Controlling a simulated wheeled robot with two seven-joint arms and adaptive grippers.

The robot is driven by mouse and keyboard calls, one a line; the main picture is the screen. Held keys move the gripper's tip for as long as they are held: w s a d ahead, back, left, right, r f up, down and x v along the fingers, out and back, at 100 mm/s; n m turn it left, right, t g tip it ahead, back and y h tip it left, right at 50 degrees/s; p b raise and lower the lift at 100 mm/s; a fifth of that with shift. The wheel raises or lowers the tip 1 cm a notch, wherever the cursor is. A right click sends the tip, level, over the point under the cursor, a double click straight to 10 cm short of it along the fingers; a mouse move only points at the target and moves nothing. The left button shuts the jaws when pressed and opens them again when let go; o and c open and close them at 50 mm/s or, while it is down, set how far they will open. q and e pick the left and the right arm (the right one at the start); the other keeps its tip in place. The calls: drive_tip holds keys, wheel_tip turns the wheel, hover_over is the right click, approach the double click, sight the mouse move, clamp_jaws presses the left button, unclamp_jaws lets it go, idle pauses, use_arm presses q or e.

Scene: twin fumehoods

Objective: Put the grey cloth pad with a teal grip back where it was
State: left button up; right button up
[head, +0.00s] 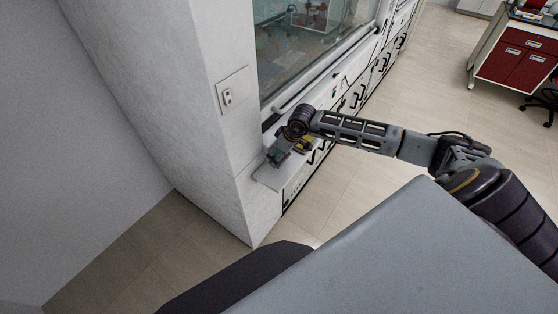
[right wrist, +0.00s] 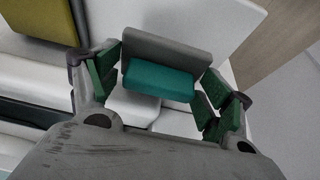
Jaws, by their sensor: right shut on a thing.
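The grey cloth pad (right wrist: 165,53) with its teal grip (right wrist: 158,80) is in the right wrist view, between the green-lined fingers of my right gripper (right wrist: 160,75). The gripper is shut on it. In the head view my right gripper (head: 279,152) is over the near end of a white ledge (head: 269,178) at the front of the fumehood, close to the wall corner. The pad is too small there to make out clearly. I cannot tell whether the pad touches the ledge. My left gripper is not in view.
A yellow-olive object (right wrist: 40,20) is close beside the pad, and also shows in the head view (head: 304,145). The fumehood glass (head: 305,45) rises behind the ledge. A white wall column (head: 215,130) with a socket stands left of it. Open floor (head: 420,100) lies right.

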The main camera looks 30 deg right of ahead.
drive_tip(key=shift+f+p, duration=0.3)
drive_tip(key=shift+f, duration=1.95)
drive_tip(key=shift+f, duration=0.1)
drive_tip(key=o, duration=0.9)
drive_tip(key=shift+r, duration=0.2)
drive_tip(key=shift+b+v, duration=0.65)
drive_tip(key=shift+v, duration=5.25)
